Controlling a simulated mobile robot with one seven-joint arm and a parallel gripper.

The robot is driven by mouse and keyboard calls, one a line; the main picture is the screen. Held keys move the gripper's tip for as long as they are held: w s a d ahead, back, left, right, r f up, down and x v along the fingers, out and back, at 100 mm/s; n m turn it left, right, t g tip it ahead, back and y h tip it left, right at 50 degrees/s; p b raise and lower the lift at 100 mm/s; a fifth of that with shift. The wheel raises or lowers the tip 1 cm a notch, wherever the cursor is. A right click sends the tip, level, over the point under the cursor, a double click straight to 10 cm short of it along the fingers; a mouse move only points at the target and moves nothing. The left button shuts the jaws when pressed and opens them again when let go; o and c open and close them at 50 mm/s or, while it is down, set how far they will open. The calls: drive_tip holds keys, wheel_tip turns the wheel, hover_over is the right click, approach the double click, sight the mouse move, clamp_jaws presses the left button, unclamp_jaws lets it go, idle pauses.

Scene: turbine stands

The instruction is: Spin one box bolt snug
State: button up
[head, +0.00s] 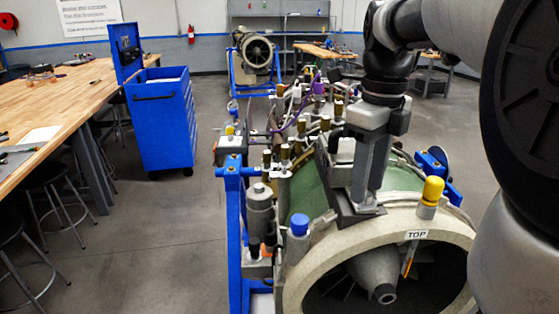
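A turbine engine (330,265) lies on a blue stand (234,235), with its round intake and a "TOP" label facing me. My gripper (362,203) reaches down from the upper right over the engine's green casing (308,196). The lower end of my gripper is close to a dark angled plate (340,219) behind the intake rim; I cannot tell whether they touch. The finger gap is not visible. A grey box (231,149) sits on the engine's left side. Several brass-coloured fittings (285,151) stand along the top. I cannot make out which is the box bolt.
A yellow-capped fitting (432,191) and a blue-capped one (299,225) rise near the intake rim. Purple cable (298,117) runs over the engine. A blue tool cabinet (162,120) and wooden bench (60,95) stand left.

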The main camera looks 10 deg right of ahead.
drive_tip(key=shift+f+b, duration=0.3)
drive_tip(key=shift+f, duration=0.6)
